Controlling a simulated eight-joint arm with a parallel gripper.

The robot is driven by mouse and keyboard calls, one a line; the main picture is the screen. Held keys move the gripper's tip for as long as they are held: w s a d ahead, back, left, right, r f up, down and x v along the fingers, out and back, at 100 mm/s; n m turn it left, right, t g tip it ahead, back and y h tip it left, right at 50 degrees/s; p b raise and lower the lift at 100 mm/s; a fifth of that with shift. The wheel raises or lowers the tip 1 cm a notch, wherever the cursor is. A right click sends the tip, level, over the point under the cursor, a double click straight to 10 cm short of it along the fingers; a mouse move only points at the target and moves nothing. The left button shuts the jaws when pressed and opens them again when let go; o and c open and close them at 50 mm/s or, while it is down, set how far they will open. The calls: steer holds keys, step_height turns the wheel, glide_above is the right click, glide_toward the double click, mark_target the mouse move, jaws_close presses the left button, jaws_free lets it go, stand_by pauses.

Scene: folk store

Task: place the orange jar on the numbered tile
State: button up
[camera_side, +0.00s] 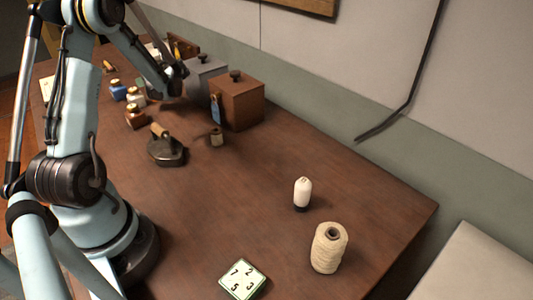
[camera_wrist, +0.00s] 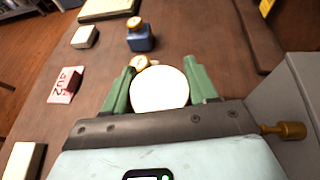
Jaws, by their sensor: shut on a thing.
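The numbered tile (camera_side: 243,280), white with dark digits and a green edge, lies at the front, far from the jar. My gripper (camera_wrist: 160,78) has green fingers on both sides of a white round thing (camera_wrist: 158,90) and is shut on it. What that thing is I cannot tell. In the side view my gripper is at the back left, largely hidden.
A blue jar (camera_side: 118,90) and a pale jar (camera_side: 135,97) stand near the orange jar. An iron (camera_side: 166,150), a brown box (camera_side: 237,101) and a grey canister (camera_side: 204,80) are close by. A white spool (camera_side: 302,193) and twine (camera_side: 329,248) stand at the right. The middle is clear.

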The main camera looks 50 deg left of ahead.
steer(key=shift+f, duration=2.05)
steer(key=o, duration=1.2)
steer(key=shift+f, duration=0.1)
steer(key=shift+c, duration=0.2)
